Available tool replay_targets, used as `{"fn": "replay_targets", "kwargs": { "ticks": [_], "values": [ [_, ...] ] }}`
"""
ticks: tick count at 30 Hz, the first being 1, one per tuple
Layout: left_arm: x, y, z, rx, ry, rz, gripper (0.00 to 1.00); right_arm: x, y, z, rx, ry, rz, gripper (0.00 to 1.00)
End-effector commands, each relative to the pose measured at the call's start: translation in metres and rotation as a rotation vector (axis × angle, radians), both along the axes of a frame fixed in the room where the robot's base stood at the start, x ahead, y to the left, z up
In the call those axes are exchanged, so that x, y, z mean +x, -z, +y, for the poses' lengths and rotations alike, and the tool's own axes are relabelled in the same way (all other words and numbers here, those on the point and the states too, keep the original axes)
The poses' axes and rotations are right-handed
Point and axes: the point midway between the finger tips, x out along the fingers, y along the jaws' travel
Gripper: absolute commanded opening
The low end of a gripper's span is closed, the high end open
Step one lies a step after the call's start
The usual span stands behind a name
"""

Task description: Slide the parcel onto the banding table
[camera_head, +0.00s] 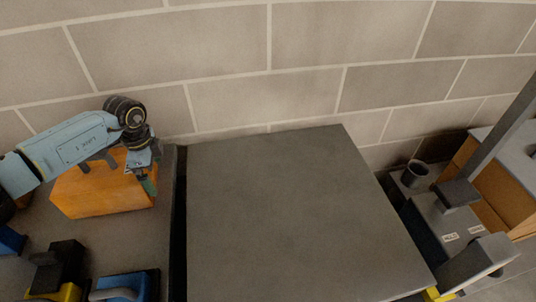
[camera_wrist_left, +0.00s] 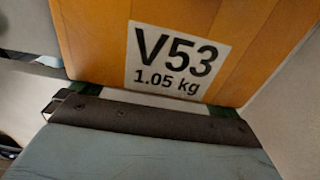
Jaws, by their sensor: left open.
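The parcel (camera_head: 100,190) is an orange-brown box on a dark grey surface at the left, near the wall. In the left wrist view the parcel (camera_wrist_left: 100,30) fills the upper middle, with a white label reading "V53 1.05 kg". My left gripper (camera_head: 149,180) is open, pointing down at the parcel's right end. Its greenish finger parts show at the parcel's edge in the left wrist view (camera_wrist_left: 165,103); I cannot tell whether they touch it. A wide, bare grey tabletop (camera_head: 285,215), apparently the banding table, lies to the right. My right gripper is not in view.
A narrow dark gap (camera_head: 179,225) separates the two surfaces. Black-and-yellow (camera_head: 58,270) and blue (camera_head: 125,285) items stand at the lower left. A dark cup (camera_head: 414,174), grey equipment (camera_head: 445,220) and a cardboard box (camera_head: 490,205) are at the right. A block wall (camera_head: 300,50) closes the back.

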Motion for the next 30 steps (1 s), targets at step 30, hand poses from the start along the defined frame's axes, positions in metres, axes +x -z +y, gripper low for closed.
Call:
{"fn": "replay_targets", "kwargs": {
  "ticks": [30],
  "values": [
    [-0.007, 0.001, 0.027, 0.003, -0.002, 0.002, 1.00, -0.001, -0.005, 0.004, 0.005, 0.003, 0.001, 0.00]
  ]
}}
